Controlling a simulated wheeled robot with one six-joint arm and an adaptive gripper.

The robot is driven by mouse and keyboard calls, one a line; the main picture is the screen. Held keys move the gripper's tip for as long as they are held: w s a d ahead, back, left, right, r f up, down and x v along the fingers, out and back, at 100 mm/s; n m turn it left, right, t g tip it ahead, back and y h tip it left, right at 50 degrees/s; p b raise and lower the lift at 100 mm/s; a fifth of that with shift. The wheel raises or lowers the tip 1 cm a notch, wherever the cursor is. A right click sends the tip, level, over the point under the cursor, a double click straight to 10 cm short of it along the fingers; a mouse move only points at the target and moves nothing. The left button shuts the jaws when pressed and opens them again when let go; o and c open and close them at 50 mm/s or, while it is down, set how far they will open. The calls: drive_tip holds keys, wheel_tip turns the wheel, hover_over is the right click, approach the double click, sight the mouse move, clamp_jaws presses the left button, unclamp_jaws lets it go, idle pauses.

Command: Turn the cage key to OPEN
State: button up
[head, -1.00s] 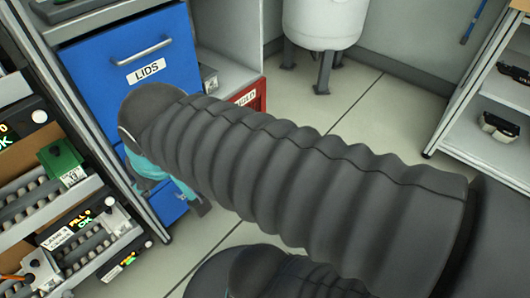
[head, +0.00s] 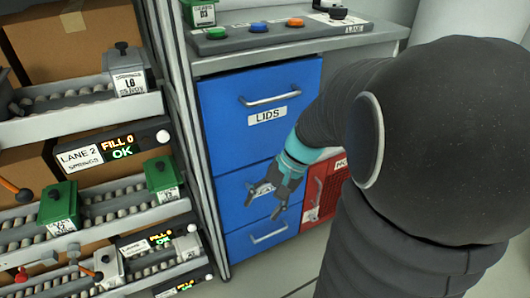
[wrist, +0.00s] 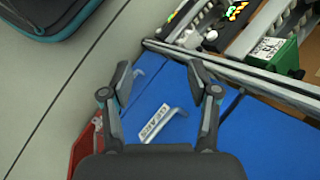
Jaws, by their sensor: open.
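No cage key and no OPEN mark can be made out in these views. A red cabinet with a slotted front (head: 325,188) stands low beside the blue drawers, partly hidden behind my arm; its white label is cut off. I cannot tell whether it is the cage. Its red side also shows at the left in the wrist view (wrist: 84,143). My gripper (head: 264,203) is open and empty in front of the lower blue drawers. In the wrist view its spread fingers (wrist: 161,80) show with the blue drawer fronts and a handle beyond them.
The blue drawer unit (head: 250,125) has a LIDS label and metal handles. A counter panel (head: 290,37) above carries green, blue and orange buttons. Roller lanes (head: 80,105) with boxes and green bins fill the left. Floor shows at the lower middle.

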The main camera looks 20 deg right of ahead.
drive_tip(key=w+d+f+m+t+y+b, duration=0.1)
drive_tip(key=w+d+f+m+t+y, duration=0.25)
drive_tip(key=d+f+m, duration=0.45)
drive_tip(key=w+d+f+m+t+y, duration=0.3)
drive_tip(key=w+d+f+m+t, duration=0.15)
drive_tip(key=d+f, duration=0.5)
drive_tip(key=s+d+f+m+t+h, duration=0.3)
drive_tip(key=d+f+m+h, duration=0.15)
drive_tip(key=f, duration=0.35)
drive_tip(key=s+d+f+m+t+h+b, duration=0.1)
drive_tip(key=s+d+f+m+t+h, duration=0.25)
drive_tip(key=f+m, duration=0.35)
drive_tip(key=s+d+f+m+t+h, duration=0.2)
drive_tip(key=d+f+m+t+h, duration=0.15)
drive_tip(key=f, duration=0.55)
drive_tip(key=w, duration=1.3)
drive_tip(key=shift+w+r, duration=0.15)
drive_tip(key=shift+w, duration=0.05)
drive_tip(key=shift+a+m, duration=0.1)
drive_tip(key=shift+m, duration=0.15)
drive_tip(key=shift+c, duration=0.2)
clamp_jaws()
